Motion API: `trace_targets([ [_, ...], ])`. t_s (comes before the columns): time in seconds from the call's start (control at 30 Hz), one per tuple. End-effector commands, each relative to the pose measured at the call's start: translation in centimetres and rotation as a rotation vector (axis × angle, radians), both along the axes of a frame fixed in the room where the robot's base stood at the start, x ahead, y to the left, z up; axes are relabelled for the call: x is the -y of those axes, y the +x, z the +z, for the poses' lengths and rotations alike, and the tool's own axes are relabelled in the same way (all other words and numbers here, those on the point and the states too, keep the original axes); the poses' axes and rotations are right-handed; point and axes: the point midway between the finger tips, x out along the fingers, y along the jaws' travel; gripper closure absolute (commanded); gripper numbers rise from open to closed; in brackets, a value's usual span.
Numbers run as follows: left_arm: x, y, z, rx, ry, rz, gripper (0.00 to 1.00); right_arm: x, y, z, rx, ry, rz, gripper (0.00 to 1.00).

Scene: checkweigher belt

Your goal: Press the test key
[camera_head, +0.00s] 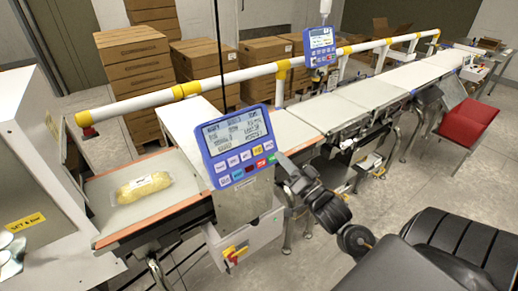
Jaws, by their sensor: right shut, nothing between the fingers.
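The near blue control panel (238,145) stands beside the belt, with a lit screen (237,133) above two rows of small keys. The keys are white, yellow, blue, red and green; their labels are too small to read, so I cannot tell which is the test key. My right gripper (283,161) is shut and empty, its tips close to the panel's lower right corner by the green key (271,160). I cannot tell if it touches. My left gripper is not in view.
A clear pack of yellow food (143,187) lies on the near belt (120,218). A white and yellow rail (230,79) runs behind the line. A second blue panel (320,44) stands farther back. A red tray (467,122) is at right. Cardboard boxes (137,75) stand behind.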

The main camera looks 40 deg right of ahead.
Motion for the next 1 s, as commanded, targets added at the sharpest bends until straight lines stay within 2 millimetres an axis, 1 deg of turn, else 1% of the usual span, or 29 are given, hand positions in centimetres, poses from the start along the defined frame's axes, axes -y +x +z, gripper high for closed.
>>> trace_targets([
  [0.1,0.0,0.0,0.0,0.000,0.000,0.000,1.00,-0.1,-0.1,0.4,0.008,0.003,0.005,1.00],
  [0.47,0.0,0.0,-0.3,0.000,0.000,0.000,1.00,-0.1,0.2,0.1,0.008,0.002,0.004,1.00],
  [0.67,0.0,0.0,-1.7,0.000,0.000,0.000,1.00,0.0,1.9,-1.0,0.009,0.001,0.003,1.00],
  [0.9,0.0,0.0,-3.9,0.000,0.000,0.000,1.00,0.1,4.8,-2.6,0.008,0.002,0.004,1.00],
  [0.97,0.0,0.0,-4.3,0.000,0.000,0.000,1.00,0.0,5.5,-2.9,0.008,0.002,0.004,1.00],
  [1.0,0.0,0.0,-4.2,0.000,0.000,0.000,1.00,0.1,5.9,-2.8,0.007,0.003,0.004,1.00],
])
